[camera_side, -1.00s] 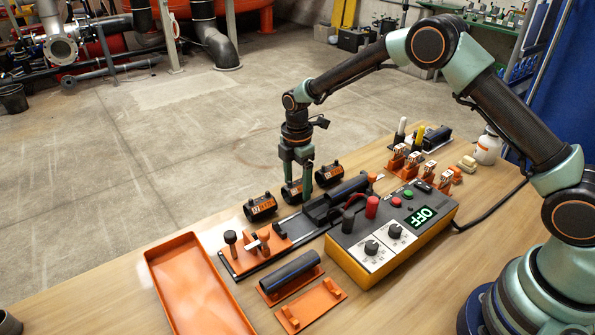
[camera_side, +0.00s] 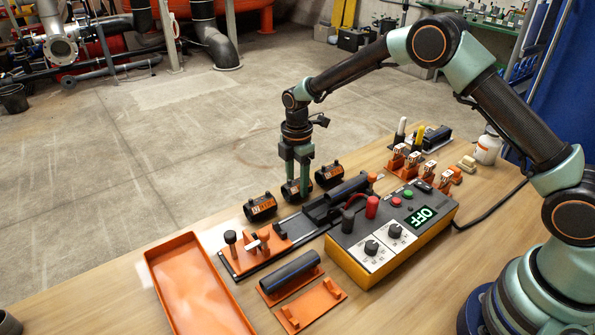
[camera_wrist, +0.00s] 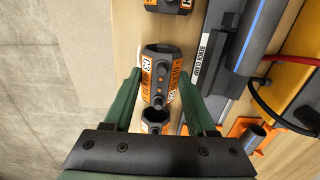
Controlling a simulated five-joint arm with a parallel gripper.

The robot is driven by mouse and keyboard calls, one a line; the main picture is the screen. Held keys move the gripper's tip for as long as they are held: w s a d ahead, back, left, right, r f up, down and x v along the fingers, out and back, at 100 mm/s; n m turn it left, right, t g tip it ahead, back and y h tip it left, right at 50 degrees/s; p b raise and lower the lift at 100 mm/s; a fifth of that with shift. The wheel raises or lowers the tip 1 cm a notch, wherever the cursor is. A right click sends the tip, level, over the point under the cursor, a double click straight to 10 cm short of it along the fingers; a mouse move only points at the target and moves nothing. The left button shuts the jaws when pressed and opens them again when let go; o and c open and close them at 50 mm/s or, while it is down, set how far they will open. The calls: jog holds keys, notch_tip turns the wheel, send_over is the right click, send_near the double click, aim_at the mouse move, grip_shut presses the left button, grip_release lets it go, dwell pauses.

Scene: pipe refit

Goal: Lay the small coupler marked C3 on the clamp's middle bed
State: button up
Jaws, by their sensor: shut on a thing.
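Three black couplers with orange labels stand in a row behind the clamp. My gripper (camera_side: 297,187) is low over the middle coupler (camera_side: 290,190), shut on it, with the coupler still at its place in the row. The clamp (camera_side: 297,224) is a long dark rail just in front of the row. A black pipe (camera_side: 349,187) lies on its right part. The middle bed shows no coupler on it.
Other couplers stand at left (camera_side: 260,206) and right (camera_side: 328,174) of the held one. A control box (camera_side: 392,228) reading OFF stands in front of the clamp. An orange tray (camera_side: 157,275) lies at the front left. Orange clamp parts (camera_side: 262,250) rise at the rail's left end.

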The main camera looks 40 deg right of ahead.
aim_at(297, 181)
jog(key=shift+r, duration=1.3)
jog(key=shift+r, duration=0.1)
jog(key=shift+r, duration=0.95)
jog(key=shift+s+a+r, duration=0.2)
jog(key=shift+s+a, duration=0.05)
jog(key=shift+s, duration=1.2)
jog(key=shift+s+a+r, duration=0.15)
jog(key=shift+s+a, duration=0.1)
jog(key=shift+s, duration=1.2)
jog(key=shift+s+a+r, duration=0.2)
jog(key=shift+s+a, duration=0.05)
jog(key=shift+s, duration=1.2)
jog(key=shift+f, duration=0.45)
